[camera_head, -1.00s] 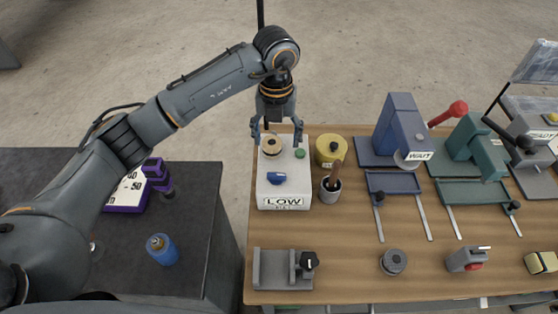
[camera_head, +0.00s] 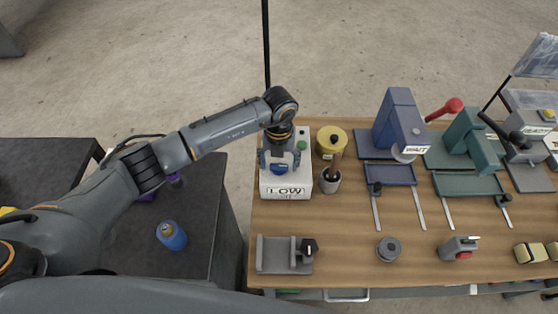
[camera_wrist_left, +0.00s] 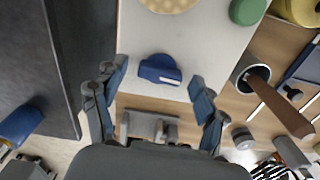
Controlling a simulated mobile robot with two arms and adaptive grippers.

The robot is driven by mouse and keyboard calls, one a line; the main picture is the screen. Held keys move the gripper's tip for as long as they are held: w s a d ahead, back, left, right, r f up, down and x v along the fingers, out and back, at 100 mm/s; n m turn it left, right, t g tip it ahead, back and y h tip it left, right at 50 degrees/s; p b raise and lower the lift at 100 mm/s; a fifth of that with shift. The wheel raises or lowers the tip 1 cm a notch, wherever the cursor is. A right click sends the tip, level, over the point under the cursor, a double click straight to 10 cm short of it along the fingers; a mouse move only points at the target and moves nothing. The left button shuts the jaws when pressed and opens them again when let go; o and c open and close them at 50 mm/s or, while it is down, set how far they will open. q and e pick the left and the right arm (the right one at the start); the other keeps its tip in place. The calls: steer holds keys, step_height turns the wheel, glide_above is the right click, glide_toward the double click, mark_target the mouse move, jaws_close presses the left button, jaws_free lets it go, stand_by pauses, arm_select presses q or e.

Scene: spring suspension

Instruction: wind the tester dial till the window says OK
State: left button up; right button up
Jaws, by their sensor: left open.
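The tester (camera_head: 308,178) is a white box at the left end of the wooden bench, and its front window (camera_head: 286,191) reads LOW. The blue dial (camera_head: 281,170) is on its top face; it also shows in the left wrist view (camera_wrist_left: 160,69) as a blue knob. My left gripper (camera_head: 280,164) is over the dial, pointing down. In the left wrist view its open fingers (camera_wrist_left: 158,80) stand on either side of the dial, with gaps on both sides. The gripper hides part of the tester's top in the head view. My right gripper is not in view.
A green button (camera_head: 302,146) is on the tester's top. A yellow tin (camera_head: 331,141) and a grey cup (camera_head: 330,183) with a brown handle stand close at its right. A grey fixture (camera_head: 275,255) sits in front. Blue and green presses stand farther right.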

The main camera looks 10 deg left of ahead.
arm_select(q)
steer(key=shift+c, duration=1.3)
steer(key=c, duration=0.9)
steer(key=shift+f+m+b, duration=0.2)
steer(key=shift+m+b, duration=0.6)
steer(key=shift+b, duration=0.35)
steer(key=m+b, duration=0.7)
steer(key=b, duration=0.2)
steer(key=shift+m, duration=0.3)
steer(key=shift+r+m+b, duration=0.15)
steer(key=shift+m+b, duration=1.15)
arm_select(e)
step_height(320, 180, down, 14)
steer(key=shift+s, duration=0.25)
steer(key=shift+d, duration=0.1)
arm_select(q)
steer(key=o, duration=1.2)
steer(key=shift+c, duration=0.2)
